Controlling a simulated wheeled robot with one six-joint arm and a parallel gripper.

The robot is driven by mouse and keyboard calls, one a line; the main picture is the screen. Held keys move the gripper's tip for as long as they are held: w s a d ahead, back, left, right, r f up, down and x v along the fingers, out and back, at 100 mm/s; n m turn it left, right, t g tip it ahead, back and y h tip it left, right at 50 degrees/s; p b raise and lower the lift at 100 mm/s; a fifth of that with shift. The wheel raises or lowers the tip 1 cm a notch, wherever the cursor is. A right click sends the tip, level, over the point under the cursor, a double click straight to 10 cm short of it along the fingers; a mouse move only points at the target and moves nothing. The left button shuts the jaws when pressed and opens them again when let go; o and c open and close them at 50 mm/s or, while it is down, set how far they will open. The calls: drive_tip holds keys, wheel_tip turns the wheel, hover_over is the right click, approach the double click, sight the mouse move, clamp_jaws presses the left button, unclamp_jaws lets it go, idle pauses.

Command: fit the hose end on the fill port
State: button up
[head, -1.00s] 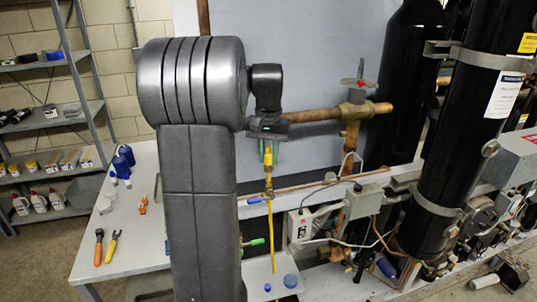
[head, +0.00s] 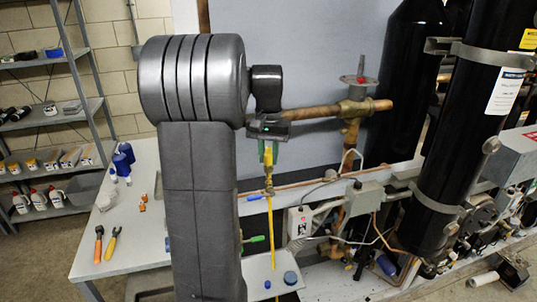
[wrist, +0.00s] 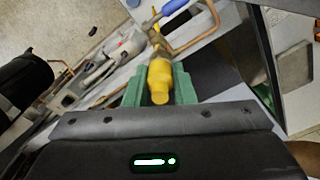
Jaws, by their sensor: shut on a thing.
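My gripper (head: 267,152) has green fingers and is shut on the yellow hose end (wrist: 160,80), which sits between the fingers in the wrist view. The brass fill port (head: 268,187) with a blue handle (head: 255,198) is directly below the gripper in the head view. In the wrist view, the brass port (wrist: 152,25) and its blue handle (wrist: 174,6) lie straight beyond the hose end, in line with it. The hose end's tip meets or nearly meets the brass; I cannot tell whether it is seated. A yellow hose (head: 272,245) hangs below the port.
A copper pipe (head: 310,184) runs to the right from the port. A thick copper pipe with a red-handled valve (head: 358,95) is close to the right of my wrist. Black cylinders (head: 465,130) stand at right. A table (head: 130,255) with tools is at left.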

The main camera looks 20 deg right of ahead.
drive_tip(key=shift+f, duration=1.05)
idle(0.9)
drive_tip(key=o, duration=1.3)
drive_tip(key=shift+o, duration=0.2)
drive_tip(key=shift+r+p, duration=0.3)
drive_tip(key=shift+r, duration=3.75)
drive_tip(key=shift+f, duration=0.1)
